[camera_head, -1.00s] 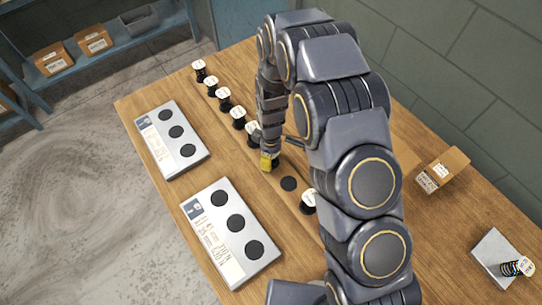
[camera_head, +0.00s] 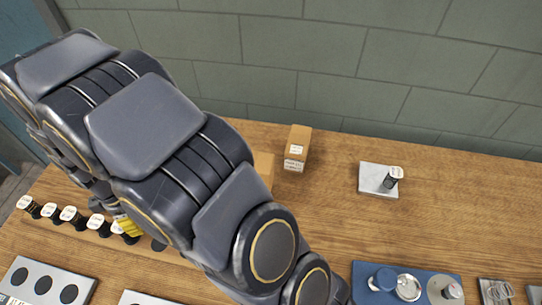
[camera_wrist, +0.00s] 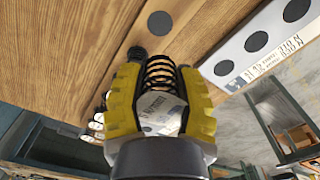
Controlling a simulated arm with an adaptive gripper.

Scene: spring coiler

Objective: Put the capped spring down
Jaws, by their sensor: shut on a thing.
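My gripper (camera_wrist: 160,100) has its yellow fingers closed on a capped spring, a black coil (camera_wrist: 158,72) with a pale, printed hexagonal cap (camera_wrist: 160,112) between the fingers. In the head view, my gripper (camera_head: 129,226) is low at the right end of a row of capped springs (camera_head: 73,217) with white tops; my arm hides much there. In the wrist view, the coil's far end is near a dark round spot (camera_wrist: 137,53) on the wood. I cannot tell whether it touches the table. A bare black disc (camera_wrist: 160,24) lies beyond.
White trays with black round spots stand at the front left, one (camera_head: 22,284) in the head view. A box (camera_head: 297,148) stands at the back. A light plate (camera_head: 367,184) holds another capped spring (camera_head: 391,178). Table between is clear.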

